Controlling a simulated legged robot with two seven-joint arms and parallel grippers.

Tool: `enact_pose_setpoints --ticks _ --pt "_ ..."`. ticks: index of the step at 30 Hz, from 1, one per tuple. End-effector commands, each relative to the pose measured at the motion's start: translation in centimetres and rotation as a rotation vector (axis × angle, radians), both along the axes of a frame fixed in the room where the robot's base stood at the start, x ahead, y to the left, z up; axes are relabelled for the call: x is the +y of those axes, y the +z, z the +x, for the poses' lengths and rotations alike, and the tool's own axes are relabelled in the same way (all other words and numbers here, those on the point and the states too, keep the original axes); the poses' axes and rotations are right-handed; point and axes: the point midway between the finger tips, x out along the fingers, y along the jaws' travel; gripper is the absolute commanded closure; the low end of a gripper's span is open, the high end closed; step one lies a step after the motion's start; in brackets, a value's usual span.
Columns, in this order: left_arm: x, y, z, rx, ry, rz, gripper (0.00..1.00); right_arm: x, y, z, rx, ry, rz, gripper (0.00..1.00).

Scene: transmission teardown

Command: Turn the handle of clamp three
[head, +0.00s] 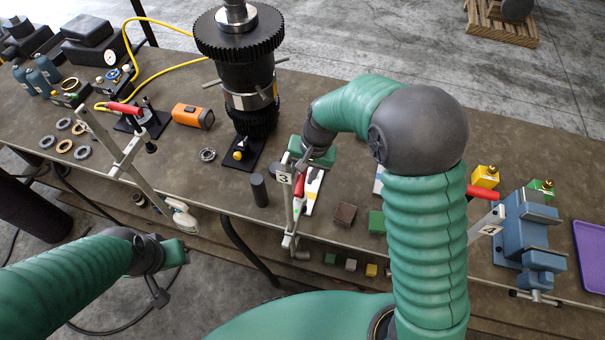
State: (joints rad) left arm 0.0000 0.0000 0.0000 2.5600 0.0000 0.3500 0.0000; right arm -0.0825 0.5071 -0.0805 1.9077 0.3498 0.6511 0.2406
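Clamp three (284,178) carries a white label with a "3" and stands at the front edge of the bench, with its grey bar running down past the edge. A red handle (299,186) shows just right of the label. My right gripper (303,164) is at the top of this clamp, close above the red handle. Its fingers are small and partly hidden, so contact and opening cannot be told. My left gripper (168,276) is at the lower left, in front of the bench and away from the clamp. Its fingers are not clear.
A black gear stack (246,90) stands behind the clamp. A dark cylinder (259,190) is close on its left. Another red-handled clamp (122,160) is at the left, and clamp four (492,222) is by a blue vise (527,228) at the right. Small blocks lie between.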

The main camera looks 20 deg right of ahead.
Motion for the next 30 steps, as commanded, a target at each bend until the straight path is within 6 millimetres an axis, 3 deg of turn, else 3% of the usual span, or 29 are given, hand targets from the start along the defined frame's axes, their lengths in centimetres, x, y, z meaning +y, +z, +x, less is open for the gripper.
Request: enact_pose_setpoints --ticks 10,14,27,30 --pt "0.0 -0.1 0.0 0.0 0.0 0.0 0.64 0.0 -0.1 -0.2 0.005 0.003 0.0 0.58" --pt "0.0 -0.5 0.0 0.0 0.0 0.0 0.64 -0.2 1.2 -0.3 0.002 0.003 0.001 0.58" --pt "0.0 -3.2 0.0 0.0 0.0 0.0 0.64 -2.3 12.9 -1.2 0.001 0.001 0.0 0.58" --pt "0.0 -3.4 0.0 0.0 0.0 0.0 0.64 -2.7 14.7 -1.4 0.004 0.001 0.0 0.58"
